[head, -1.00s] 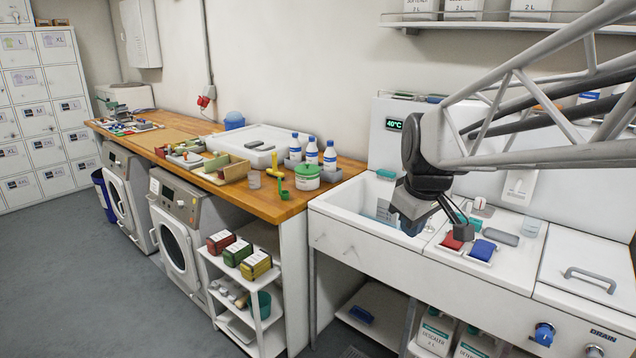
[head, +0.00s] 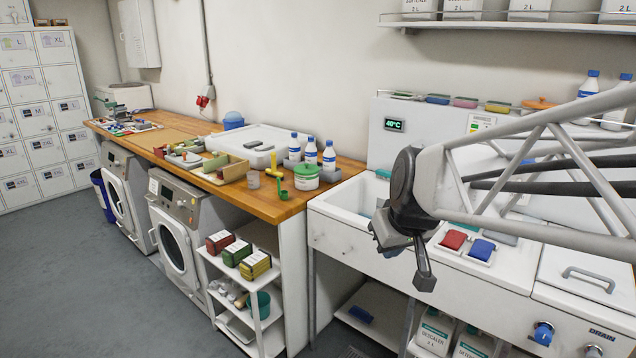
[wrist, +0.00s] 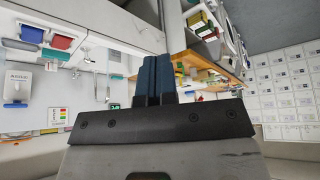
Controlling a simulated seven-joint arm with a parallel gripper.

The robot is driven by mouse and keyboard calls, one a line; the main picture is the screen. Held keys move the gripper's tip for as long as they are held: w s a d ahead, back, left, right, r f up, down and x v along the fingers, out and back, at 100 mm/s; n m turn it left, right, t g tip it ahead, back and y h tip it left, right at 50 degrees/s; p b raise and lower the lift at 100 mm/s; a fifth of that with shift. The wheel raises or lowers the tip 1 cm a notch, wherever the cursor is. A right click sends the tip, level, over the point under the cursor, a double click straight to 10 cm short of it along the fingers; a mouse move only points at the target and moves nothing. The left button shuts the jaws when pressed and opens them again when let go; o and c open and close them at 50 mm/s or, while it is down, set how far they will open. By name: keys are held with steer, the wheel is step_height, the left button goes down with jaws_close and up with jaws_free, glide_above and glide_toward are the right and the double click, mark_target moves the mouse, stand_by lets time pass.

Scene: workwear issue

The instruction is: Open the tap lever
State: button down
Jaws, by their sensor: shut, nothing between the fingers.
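My gripper (head: 382,243) is shut and empty, in the air over the front edge of the sink basin (head: 345,205). Its dark blue fingers show pressed together in the wrist view (wrist: 153,72). A small chrome fitting that looks like the tap (wrist: 87,57) is left of the fingers in the wrist view, apart from them. I cannot make out its lever or how the lever stands. In the head view my arm hides the area behind the basin where the tap seems to be.
Red (head: 453,240) and blue (head: 482,249) items sit in trays on the right of the sink unit. A 40°C display (head: 394,124) is on the back panel. The wooden counter (head: 280,205) at left holds bottles and a green-lidded pot (head: 307,176).

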steer(key=w+d+r+t+h, duration=0.1)
steer(key=w+d+r+t, duration=0.1)
steer(key=w, duration=0.9)
steer(key=w+d+r+n+t, duration=0.1)
steer(key=w+t, duration=0.2)
steer(key=w, duration=0.7)
steer(key=w+d+r+t+h, duration=0.1)
steer(key=w+d+r+t, duration=0.1)
steer(key=w, duration=0.9)
steer(key=w+d+f+t+h, duration=0.1)
steer(key=w+d+f+h, duration=0.15)
steer(key=w+d, duration=0.4)
steer(key=w+d+f+h, duration=0.1)
steer(key=w+d+h, duration=0.2)
steer(key=w, duration=0.7)
steer(key=w+d+f+m+g+h, duration=0.1)
steer(key=w+d+f+g+h, duration=0.3)
steer(key=d+f, duration=0.3)
steer(key=w+d+f+m+g+h, duration=0.1)
steer(key=w+d+f+g+h, duration=0.4)
steer(key=f, duration=0.8)
steer(key=w+d+h, duration=0.1)
steer(key=w+d, duration=0.1)
steer(key=shift+w+d+f, duration=0.15)
steer(key=shift+w+f, duration=0.15)
steer(key=shift+d, duration=0.15)
steer(key=x, duration=0.9)
steer(key=shift+d, duration=0.3)
steer(key=shift+f, duration=0.15)
